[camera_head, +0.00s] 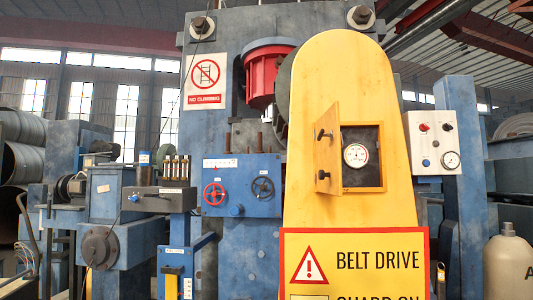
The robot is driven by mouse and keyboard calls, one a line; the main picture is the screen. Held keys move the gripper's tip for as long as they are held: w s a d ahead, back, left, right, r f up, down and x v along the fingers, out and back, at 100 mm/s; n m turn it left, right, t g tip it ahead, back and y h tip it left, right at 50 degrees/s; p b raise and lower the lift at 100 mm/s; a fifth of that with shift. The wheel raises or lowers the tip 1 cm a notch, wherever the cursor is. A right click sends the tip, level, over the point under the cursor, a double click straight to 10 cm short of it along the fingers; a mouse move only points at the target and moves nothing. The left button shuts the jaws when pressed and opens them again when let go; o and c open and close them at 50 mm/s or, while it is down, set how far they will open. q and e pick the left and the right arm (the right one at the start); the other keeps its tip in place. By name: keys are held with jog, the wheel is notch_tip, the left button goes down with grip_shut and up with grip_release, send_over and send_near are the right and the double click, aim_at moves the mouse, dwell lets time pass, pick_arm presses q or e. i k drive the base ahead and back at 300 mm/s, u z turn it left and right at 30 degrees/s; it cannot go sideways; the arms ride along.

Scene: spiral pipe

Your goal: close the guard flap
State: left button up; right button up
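The guard flap (327,150) is a small yellow door on the tall yellow belt guard (350,90). It stands open, swung out to the left of a square opening (366,185). Neither of my grippers shows in the head view.
A yellow "BELT DRIVE" warning sign (354,264) stands below the flap. A blue panel with red and black handwheels (242,185) is to the left. A white control box (432,143) is to the right, and a beige cylinder (508,265) stands at lower right.

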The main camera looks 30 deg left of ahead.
aim_at(328, 177)
jog(key=u, duration=0.55)
jog(key=i, duration=1.05)
jog(key=z, duration=0.5)
jog(key=k, duration=1.2)
jog(key=z, duration=1.05)
jog(key=i, duration=1.05)
jog(key=u, duration=0.65)
